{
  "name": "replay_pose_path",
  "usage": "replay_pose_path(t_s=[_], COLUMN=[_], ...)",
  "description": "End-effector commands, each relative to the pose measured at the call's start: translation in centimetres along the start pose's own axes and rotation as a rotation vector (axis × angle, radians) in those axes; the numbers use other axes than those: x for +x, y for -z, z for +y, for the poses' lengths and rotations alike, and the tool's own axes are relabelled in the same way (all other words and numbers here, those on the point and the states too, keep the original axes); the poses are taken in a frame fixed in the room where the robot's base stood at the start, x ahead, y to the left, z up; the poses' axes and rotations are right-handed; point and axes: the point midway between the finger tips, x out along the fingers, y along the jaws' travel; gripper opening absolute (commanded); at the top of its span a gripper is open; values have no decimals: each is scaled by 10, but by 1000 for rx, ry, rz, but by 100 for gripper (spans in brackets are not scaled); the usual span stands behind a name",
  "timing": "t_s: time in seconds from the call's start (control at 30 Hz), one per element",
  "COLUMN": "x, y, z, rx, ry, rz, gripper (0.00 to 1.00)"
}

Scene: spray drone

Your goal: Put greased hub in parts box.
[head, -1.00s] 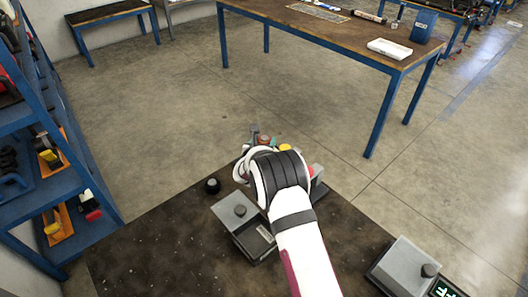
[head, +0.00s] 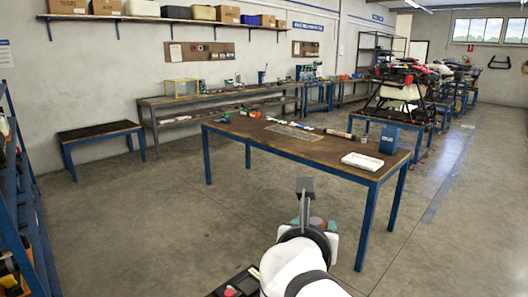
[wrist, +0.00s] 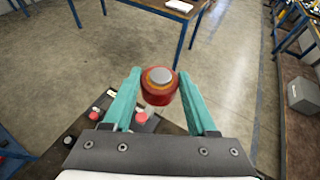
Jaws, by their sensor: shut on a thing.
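My gripper (wrist: 160,74) has two teal fingers, shut on a red hub (wrist: 160,88) with a tan ring and a grey cap on top. The hub sits between the fingertips, above the floor and bench edge in the wrist view. I cannot tell for sure which container is the parts box. A white tray (head: 362,163) and a blue box (head: 391,139) stand on the table's right end.
The blue-legged wooden table (head: 270,138) also holds several small items towards its back. A dark bench (head: 237,280) with a red knob (head: 229,291) lies below my arm. Blue shelving (head: 22,215) stands at the left. The floor between is clear.

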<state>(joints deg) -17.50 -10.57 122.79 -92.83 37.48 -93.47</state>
Motion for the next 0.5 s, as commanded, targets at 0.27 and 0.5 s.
replay_pose_path(t_s=[0.27, 0.5], x=[-20, 16], y=[25, 144], z=[-8, 60], rx=[6, 40], ry=[10, 122], rz=[13, 13], gripper=[0, 0])
